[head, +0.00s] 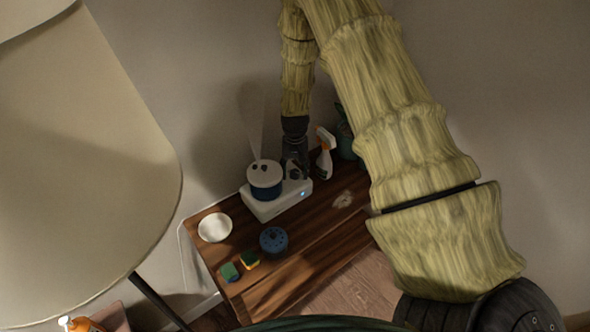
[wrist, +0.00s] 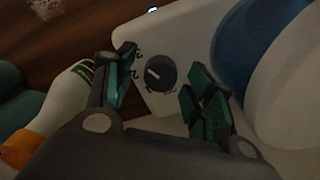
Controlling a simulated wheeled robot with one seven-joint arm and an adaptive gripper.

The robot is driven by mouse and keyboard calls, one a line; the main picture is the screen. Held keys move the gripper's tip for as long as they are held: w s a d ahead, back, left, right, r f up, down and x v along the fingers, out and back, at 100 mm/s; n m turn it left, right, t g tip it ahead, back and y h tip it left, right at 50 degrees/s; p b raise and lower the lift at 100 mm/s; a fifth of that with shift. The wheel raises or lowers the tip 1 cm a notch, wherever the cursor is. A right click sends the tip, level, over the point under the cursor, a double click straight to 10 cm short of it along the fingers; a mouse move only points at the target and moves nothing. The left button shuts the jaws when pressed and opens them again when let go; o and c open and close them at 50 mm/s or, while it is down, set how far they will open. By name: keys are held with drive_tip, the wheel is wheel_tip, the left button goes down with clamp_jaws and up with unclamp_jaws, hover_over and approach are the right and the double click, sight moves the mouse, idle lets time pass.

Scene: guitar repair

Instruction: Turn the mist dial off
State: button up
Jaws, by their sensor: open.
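The mist dial (wrist: 160,73) is a round black knob on the humidifier's white base, with a white pointer line toward its upper left in the wrist view. Dark marks show around it. The humidifier (head: 265,181) has a blue tank with a white lid and stands on the wooden table; pale mist rises from its top. A small blue light (head: 302,194) glows on the base. My gripper (wrist: 160,69) is open, with its two green-padded fingers on either side of the dial. Contact with the dial cannot be told. In the head view my gripper (head: 295,160) is at the base's back right.
A spray bottle (head: 325,155) stands close right of my gripper. A large lampshade (head: 75,160) fills the left.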

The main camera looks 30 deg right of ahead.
drive_tip(key=shift+c, duration=0.3)
drive_tip(key=c, duration=1)
drive_tip(key=shift+o, duration=0.2)
